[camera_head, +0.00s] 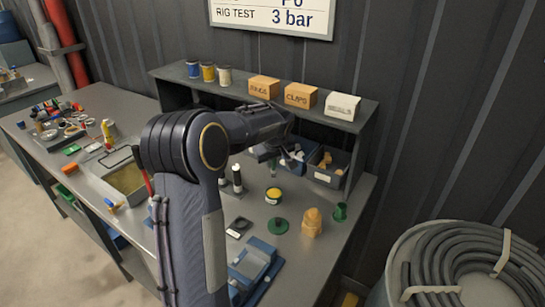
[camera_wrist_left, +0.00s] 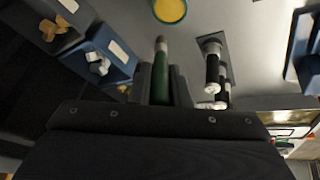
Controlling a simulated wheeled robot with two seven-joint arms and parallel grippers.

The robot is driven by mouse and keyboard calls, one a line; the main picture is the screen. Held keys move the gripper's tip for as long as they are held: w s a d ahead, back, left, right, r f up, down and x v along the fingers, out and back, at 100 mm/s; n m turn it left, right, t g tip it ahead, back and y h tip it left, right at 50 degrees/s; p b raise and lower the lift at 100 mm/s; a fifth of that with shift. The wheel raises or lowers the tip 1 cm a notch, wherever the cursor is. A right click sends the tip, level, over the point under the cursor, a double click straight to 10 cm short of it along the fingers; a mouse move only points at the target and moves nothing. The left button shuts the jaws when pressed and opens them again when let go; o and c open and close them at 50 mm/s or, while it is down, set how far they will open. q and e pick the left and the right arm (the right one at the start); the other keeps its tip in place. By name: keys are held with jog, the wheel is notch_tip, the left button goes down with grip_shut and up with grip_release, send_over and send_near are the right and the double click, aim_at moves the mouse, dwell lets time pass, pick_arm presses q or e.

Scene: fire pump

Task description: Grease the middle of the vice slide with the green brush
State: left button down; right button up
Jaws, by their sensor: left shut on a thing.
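My left gripper (camera_head: 268,153) is above the back of the bench, partly hidden by its own arm in the head view. In the left wrist view the gripper (camera_wrist_left: 160,95) is shut on the green brush (camera_wrist_left: 160,78), whose pale end points away from the wrist. A bit of the green brush (camera_head: 273,170) shows below the gripper in the head view. The blue vice (camera_head: 256,262) is at the front of the bench, partly hidden by my arm; its slide is not clear. A round tin with yellow content (camera_head: 273,195) stands between gripper and vice; it also shows in the left wrist view (camera_wrist_left: 170,10).
Black white-ended cylinders (camera_head: 237,180) stand near the brush. A green disc (camera_head: 278,226), an orange-tan piece (camera_head: 312,223) and a green cup (camera_head: 340,212) are right of the vice. A metal tray (camera_head: 128,180) is left.

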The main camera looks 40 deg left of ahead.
pick_arm(q)
jog(key=shift+d+f+b, duration=0.2)
jog(key=shift+f+b, duration=0.2)
jog(key=shift+f, duration=0.1)
jog(key=shift+f+b, duration=1.5)
jog(key=shift+f, duration=0.9)
jog(key=shift+f+b, duration=0.6)
jog(key=shift+b, duration=0.1)
dwell(0.3)
jog(key=shift+r+p, duration=2.35)
jog(key=shift+r, duration=1.25)
jog(key=shift+f, duration=0.15)
